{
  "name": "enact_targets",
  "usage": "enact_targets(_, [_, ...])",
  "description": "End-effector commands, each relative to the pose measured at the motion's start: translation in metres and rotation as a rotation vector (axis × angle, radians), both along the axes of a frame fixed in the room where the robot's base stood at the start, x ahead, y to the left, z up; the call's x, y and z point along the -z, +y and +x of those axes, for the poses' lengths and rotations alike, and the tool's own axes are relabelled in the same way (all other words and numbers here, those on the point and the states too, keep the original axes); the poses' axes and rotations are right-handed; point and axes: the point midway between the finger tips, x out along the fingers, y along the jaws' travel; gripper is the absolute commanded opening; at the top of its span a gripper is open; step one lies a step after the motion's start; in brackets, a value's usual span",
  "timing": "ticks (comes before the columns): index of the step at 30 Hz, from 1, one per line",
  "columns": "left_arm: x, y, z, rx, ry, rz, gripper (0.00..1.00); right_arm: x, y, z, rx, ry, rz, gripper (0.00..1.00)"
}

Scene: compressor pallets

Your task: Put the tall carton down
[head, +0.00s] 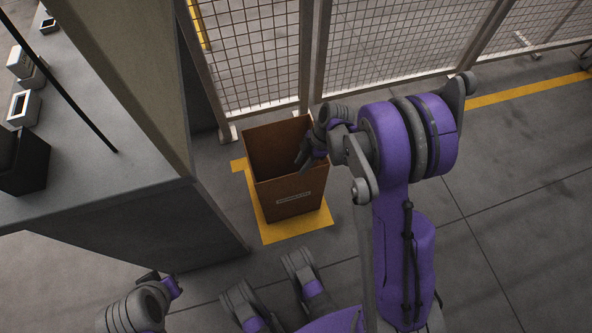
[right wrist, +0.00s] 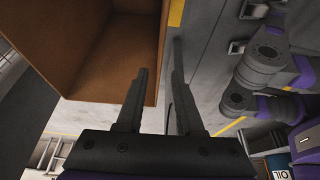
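The tall carton (head: 290,192) is a brown, open-topped box with a small pale label on its front. It stands upright on a yellow floor marking (head: 285,233) in the head view. My right gripper (head: 303,158) is at the carton's upper right rim. In the right wrist view, its two dark fingers (right wrist: 160,80) are apart. The carton's edge (right wrist: 159,75) shows between them, with one finger over the carton's inside and the other over the floor. The fingers do not look closed on the wall. My left wrist (head: 145,305) shows at the lower left; its fingers are not clear.
A wire mesh fence (head: 258,55) stands just behind the carton. A grey workbench (head: 110,195) with small parts and a dark bin (head: 25,163) is on the left. Open floor (head: 500,220) lies to the right, with a yellow line (head: 530,88) along the fence.

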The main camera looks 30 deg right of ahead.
Motion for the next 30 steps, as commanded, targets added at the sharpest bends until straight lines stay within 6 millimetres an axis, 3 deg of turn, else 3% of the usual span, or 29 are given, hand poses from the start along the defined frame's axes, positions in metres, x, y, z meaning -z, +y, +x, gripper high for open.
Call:
enact_targets(3, [-0.009,0.0,-0.001,0.0,-0.002,0.0,0.0,-0.021,-0.008,-0.002,0.001,-0.001,0.0,0.36])
enact_targets(8, [-0.013,0.0,-0.002,0.0,-0.003,0.0,0.0,-0.034,-0.013,-0.004,0.002,0.001,-0.001,0.36])
enact_targets(14, [-0.013,0.0,-0.002,0.0,-0.003,0.0,0.0,-0.062,0.005,-0.016,0.138,0.043,-0.039,0.36])
enact_targets(21, [-0.013,0.0,-0.002,0.0,-0.003,0.0,0.0,-0.121,0.045,-0.065,0.572,0.095,-0.122,0.36])
enact_targets(30, [-0.013,0.0,-0.002,0.0,-0.003,0.0,0.0,-0.156,0.073,-0.137,1.1,0.048,-0.09,0.36])
